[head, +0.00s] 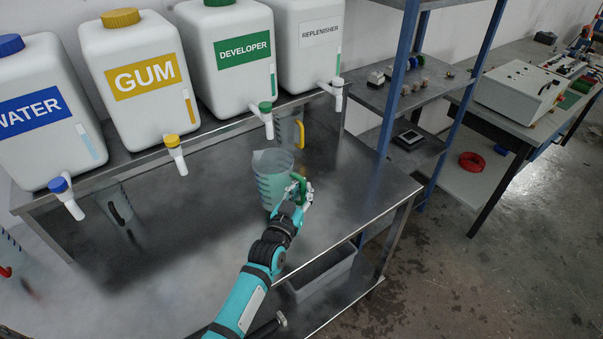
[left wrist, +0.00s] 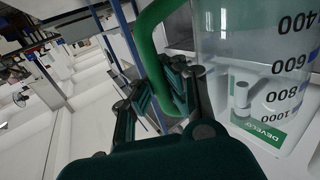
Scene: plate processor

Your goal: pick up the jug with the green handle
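The jug with the green handle (head: 270,181) is clear with a blue-green tint and stands upright on the metal table, below the developer tank. In the left wrist view its clear wall (left wrist: 222,45) with volume marks is at the right. Its green handle (left wrist: 147,42) runs down between the fingers. My left gripper (head: 300,189) is at the handle, on the right side of the jug. Its fingers (left wrist: 160,95) are close together on both sides of the handle and look shut on it. The fingers hide part of the handle. My right gripper is not in view.
Tanks for water (head: 35,110), gum (head: 135,75), developer (head: 232,60) and replenisher (head: 312,45) stand with taps behind the jug. A yellow-handled jug (head: 289,131) stands close behind. A blue shelf post (head: 398,75) rises at the right.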

